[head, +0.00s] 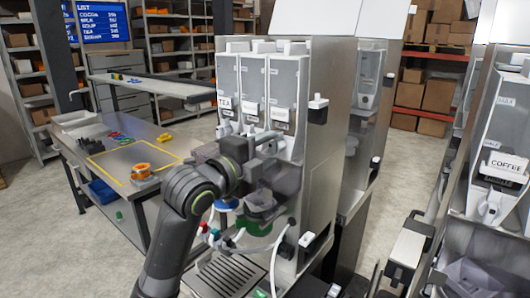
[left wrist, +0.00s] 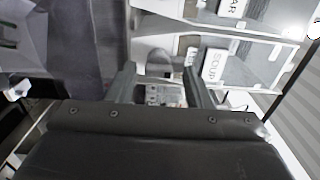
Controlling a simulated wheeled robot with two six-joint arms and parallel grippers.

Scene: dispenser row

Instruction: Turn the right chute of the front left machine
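The front left machine (head: 318,150) is a tall steel dispenser with three clear canisters side by side, the left one labelled TEA. The chute under that canister is mostly hidden by my left gripper (head: 268,143), which is at the machine's front below the labels. In the left wrist view my left gripper (left wrist: 160,88) has its fingers apart. A pale chute-like part (left wrist: 158,63) shows beyond and between the fingertips, close to a SOUP label (left wrist: 213,65); contact cannot be told.
Below my gripper are a green-rimmed container (head: 258,227), hoses and a drip grate (head: 228,276). Another machine with a COFFEE label (head: 505,166) stands at the right. A worktable (head: 100,160) with an orange spool (head: 140,172) stands at the left.

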